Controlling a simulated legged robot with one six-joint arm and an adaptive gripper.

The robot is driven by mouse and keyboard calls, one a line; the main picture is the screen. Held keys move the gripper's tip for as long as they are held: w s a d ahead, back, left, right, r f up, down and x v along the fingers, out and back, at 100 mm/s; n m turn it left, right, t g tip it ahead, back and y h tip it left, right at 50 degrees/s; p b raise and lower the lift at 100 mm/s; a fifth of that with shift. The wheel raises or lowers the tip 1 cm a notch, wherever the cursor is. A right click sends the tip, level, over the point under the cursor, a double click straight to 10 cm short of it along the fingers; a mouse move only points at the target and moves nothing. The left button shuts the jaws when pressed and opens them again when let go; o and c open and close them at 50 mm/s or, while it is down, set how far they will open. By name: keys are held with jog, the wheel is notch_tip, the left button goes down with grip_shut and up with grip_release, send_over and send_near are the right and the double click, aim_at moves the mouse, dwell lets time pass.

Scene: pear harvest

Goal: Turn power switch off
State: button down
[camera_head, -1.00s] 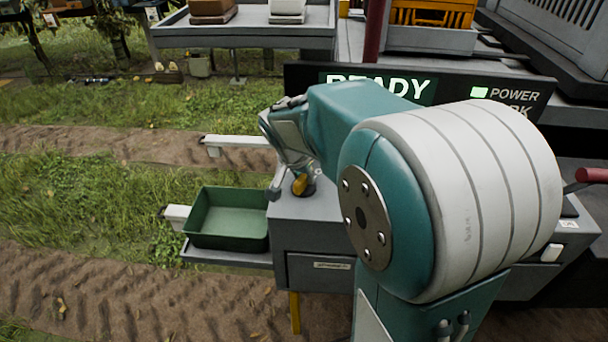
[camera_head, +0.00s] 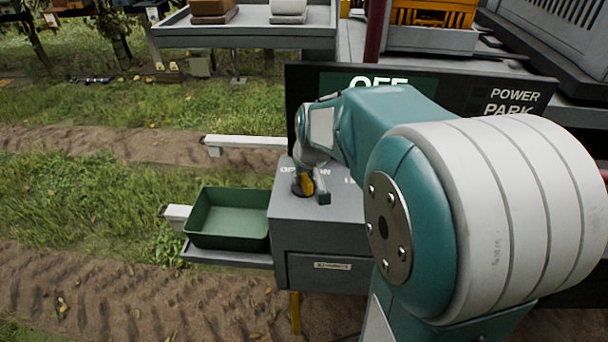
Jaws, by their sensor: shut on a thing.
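The power switch (camera_head: 306,187) is a yellow-orange knob on a dark round base, on top of the grey control box (camera_head: 318,210). My gripper (camera_head: 314,189) is at the knob, shut on it, with a dark fingertip showing just to its right. The far finger is mostly hidden by the gripper and knob. White "ON" lettering and part of another label show on the box top behind. The display board (camera_head: 462,92) behind my arm reads "OFF", partly covered, and its POWER lamp is dark.
A green bin (camera_head: 228,222) sits on a shelf left of the box. A white bar (camera_head: 245,141) lies behind it. A red post (camera_head: 376,45) and an orange crate (camera_head: 432,14) stand at the back. Grass and dirt are open at left.

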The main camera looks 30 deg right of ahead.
jog(key=shift+f+n+y, duration=0.1)
jog(key=shift+n+y, duration=0.2)
jog(key=shift+n, duration=0.3)
jog(key=c, duration=0.5)
grip_release()
jog(key=v, duration=1.2)
jog(key=shift+a, duration=0.1)
jog(key=shift+w, duration=0.1)
jog(key=shift+n+t, duration=0.3)
jog(key=shift+t, duration=0.2)
jog(key=s+a+f, duration=0.1)
jog(key=s+a, duration=0.3)
jog(key=s, duration=0.1)
jog(key=s+a+f, duration=0.2)
jog(key=s+a, duration=0.2)
jog(key=s+a+f, duration=0.1)
jog(key=s+a, duration=0.3)
jog(key=s, duration=0.1)
jog(key=shift+s+a+f, duration=0.15)
jog(key=shift+s+f, duration=0.1)
jog(key=shift+s, duration=0.1)
